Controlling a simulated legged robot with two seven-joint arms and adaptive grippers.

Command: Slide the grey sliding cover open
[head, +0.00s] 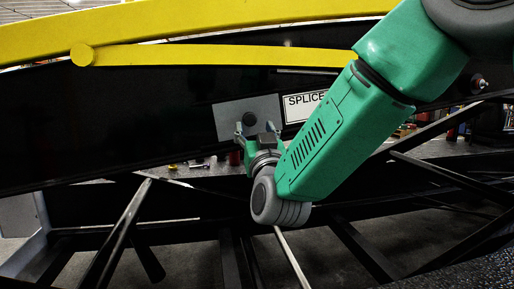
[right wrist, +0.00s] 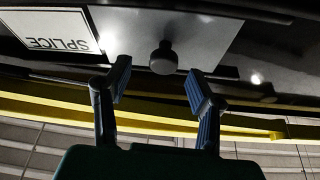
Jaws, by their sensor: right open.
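The grey sliding cover (head: 228,112) is a flat plate on the dark side of the loader, left of the "SPLICE" label (head: 303,106). A dark round knob (head: 249,118) stands out from it. My right gripper (head: 256,130) is open, just in front of the cover near the knob. In the right wrist view the cover (right wrist: 215,38) is at the top, and its knob (right wrist: 163,58) shows beyond and between the two spread fingers (right wrist: 158,80). Whether a finger touches the knob cannot be told. My left gripper is not in view.
A yellow rail (head: 200,30) and a yellow bar (head: 220,55) run above the cover. A bench with small tools (head: 195,166) shows behind the loader. Dark frame struts (head: 125,225) cross below. A bolt-like fitting (head: 478,84) sits at the right.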

